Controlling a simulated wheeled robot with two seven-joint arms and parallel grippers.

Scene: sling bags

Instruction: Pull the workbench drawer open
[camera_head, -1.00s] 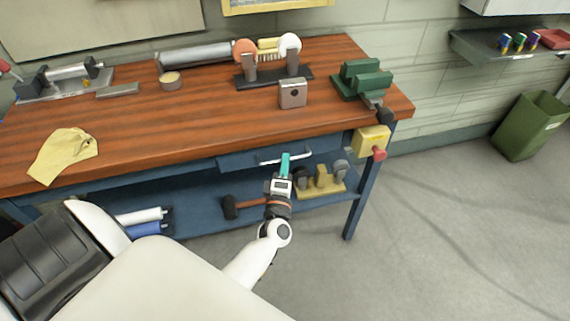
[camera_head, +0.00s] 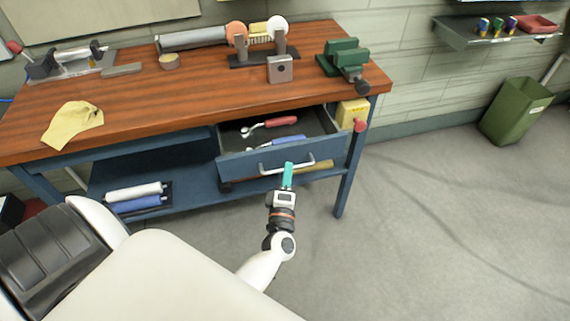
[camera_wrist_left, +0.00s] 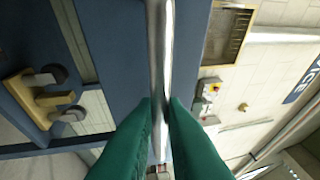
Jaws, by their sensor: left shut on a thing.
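The blue workbench drawer (camera_head: 240,166) stands pulled out from under the wooden top, with its inside showing. A red-handled tool (camera_head: 270,126) and a blue-handled tool (camera_head: 275,143) lie in it. My left gripper (camera_head: 288,170) is at the silver bar handle (camera_head: 305,163) on the drawer front. In the left wrist view its green fingers (camera_wrist_left: 158,110) are shut on the handle bar (camera_wrist_left: 160,40), one finger on each side. My right gripper is not in view.
The workbench top (camera_head: 200,90) carries a green vise (camera_head: 343,58), a grinder (camera_head: 258,45) and a yellow cloth (camera_head: 72,122). A yellow box with a red knob (camera_head: 353,113) sits beside the drawer on the right. Open floor (camera_head: 430,220) lies to the right.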

